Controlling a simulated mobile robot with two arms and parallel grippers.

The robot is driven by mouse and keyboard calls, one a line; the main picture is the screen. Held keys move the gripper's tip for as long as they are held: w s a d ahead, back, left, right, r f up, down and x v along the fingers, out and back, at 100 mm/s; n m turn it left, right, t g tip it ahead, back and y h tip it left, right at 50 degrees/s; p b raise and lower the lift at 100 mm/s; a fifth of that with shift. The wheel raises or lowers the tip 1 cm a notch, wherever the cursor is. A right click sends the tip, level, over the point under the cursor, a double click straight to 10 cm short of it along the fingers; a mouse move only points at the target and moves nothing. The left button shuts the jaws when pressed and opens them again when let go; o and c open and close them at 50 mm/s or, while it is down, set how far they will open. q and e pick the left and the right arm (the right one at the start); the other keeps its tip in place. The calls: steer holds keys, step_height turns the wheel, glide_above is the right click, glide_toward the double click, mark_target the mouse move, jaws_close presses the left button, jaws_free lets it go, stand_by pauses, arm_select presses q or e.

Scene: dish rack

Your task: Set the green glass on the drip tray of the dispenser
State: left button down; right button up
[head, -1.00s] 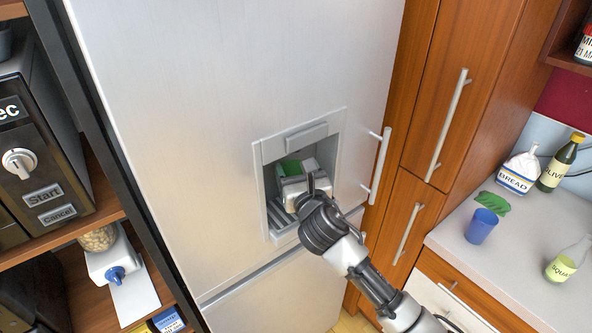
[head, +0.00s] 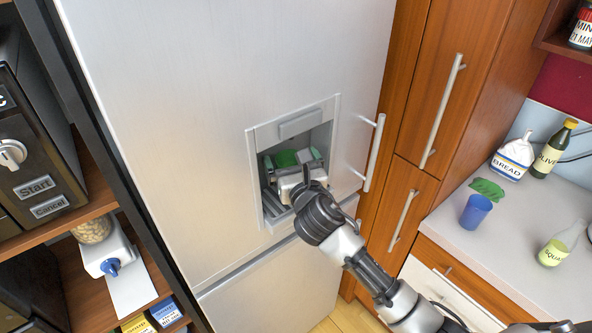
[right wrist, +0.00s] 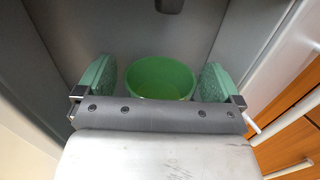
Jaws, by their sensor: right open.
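The green glass (head: 286,158) is upright inside the recess of the dispenser (head: 256,140) in the fridge door; it also shows in the right wrist view (right wrist: 160,78), with its open rim towards the camera. My right gripper (head: 292,163) reaches into the recess. In the right wrist view my gripper (right wrist: 157,80) is open, with one green-padded finger on each side of the glass and gaps between pads and glass. The drip tray (head: 271,207) shows its slats at the recess floor. The base of the glass is hidden behind my gripper. My left gripper is out of view.
The recess walls stand close around my right gripper. The fridge handle (head: 374,153) is just right of the recess. A counter (head: 443,233) at the right holds a blue cup (head: 475,211), a bread bag (head: 512,158) and bottles. Shelves with an oven (head: 35,165) stand left.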

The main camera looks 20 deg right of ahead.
steer(key=s+b, duration=0.2)
steer(key=s, duration=0.8)
steer(key=shift+s+f, duration=0.2)
steer(key=shift+f, duration=0.1)
steer(key=shift+c, duration=0.5)
jaws_close()
stand_by(0.7)
